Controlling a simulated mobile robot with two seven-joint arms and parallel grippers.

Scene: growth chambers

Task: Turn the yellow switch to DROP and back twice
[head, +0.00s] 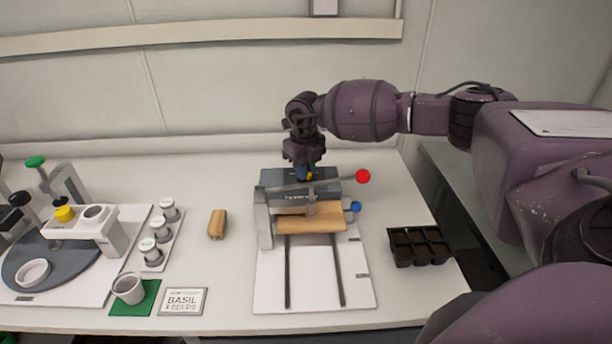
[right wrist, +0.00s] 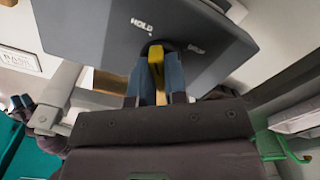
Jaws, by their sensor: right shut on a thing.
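The yellow switch (right wrist: 156,62) shows in the right wrist view on a dark grey control box (right wrist: 205,35), with the words HOLD and DROP on its face. The switch points nearer to HOLD, though its exact setting is hard to read at this angle. My right gripper (right wrist: 155,78) is shut on the switch, one blue finger on each side. In the head view my right gripper (head: 306,172) reaches down to the box (head: 330,187), and only a speck of yellow shows between the fingers. My left gripper is not in view.
In front of the box stands a press with a red-knobbed lever (head: 363,176), a blue knob (head: 356,207) and a wooden block (head: 312,220). A black seedling tray (head: 420,246) lies right. A brush-like block (head: 217,224), cups and a BASIL SEEDS card (head: 183,301) lie left.

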